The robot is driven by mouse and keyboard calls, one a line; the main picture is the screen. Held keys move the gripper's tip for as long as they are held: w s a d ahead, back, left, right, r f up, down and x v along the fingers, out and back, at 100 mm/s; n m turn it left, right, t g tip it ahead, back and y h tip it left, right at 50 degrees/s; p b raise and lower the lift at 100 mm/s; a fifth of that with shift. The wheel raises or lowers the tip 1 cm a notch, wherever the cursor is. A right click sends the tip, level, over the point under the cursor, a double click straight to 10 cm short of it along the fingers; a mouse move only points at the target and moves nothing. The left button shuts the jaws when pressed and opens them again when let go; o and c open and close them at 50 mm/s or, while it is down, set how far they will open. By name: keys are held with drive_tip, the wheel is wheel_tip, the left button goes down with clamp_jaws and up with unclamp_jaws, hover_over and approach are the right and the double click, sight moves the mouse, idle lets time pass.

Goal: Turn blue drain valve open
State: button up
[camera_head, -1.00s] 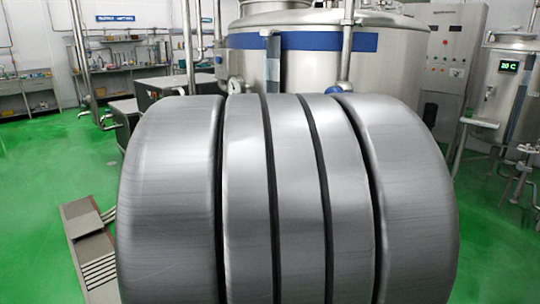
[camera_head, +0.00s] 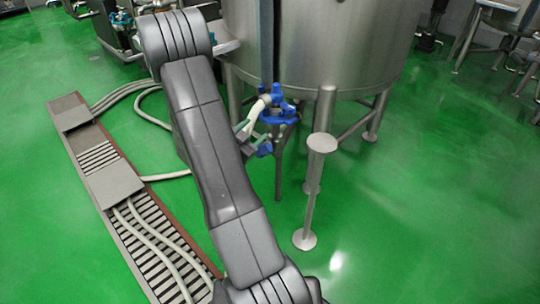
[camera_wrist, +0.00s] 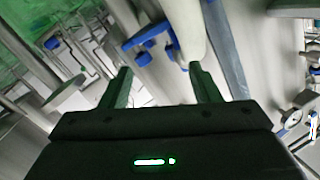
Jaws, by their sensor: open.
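A blue drain valve (camera_head: 278,108) sits under the big steel tank, at its front left in the head view. In the wrist view, a blue handle (camera_wrist: 146,38) shows just beyond my fingertips, beside a pale pipe. My gripper (camera_wrist: 158,72) is open, with its two green-tinged fingers apart and nothing between them. The blue handle lies ahead of the gap, nearer the left finger; I cannot tell whether they touch. In the head view, my arm hides the area left of the valve, and my gripper is hard to make out there.
The steel tank (camera_head: 330,50) stands on legs above the valve. A steel post with a round top (camera_head: 322,143) stands right of the valve. A floor drain channel (camera_head: 105,180) with hoses runs along the left.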

sight(265, 150)
drive_tip(key=s+a+f+m+g+h+b, duration=0.1)
drive_tip(key=a+f+m+h+b, duration=0.1)
drive_tip(key=f+m, duration=0.3)
drive_tip(key=s+a+f+m+g+h+b, duration=0.1)
drive_tip(key=a+f+m+h+b, duration=0.1)
drive_tip(key=f, duration=0.6)
drive_tip(key=b+x, duration=0.2)
drive_tip(key=x, duration=1.1)
drive_tip(key=shift+w+d, duration=0.1)
drive_tip(key=shift+w, duration=0.1)
clamp_jaws()
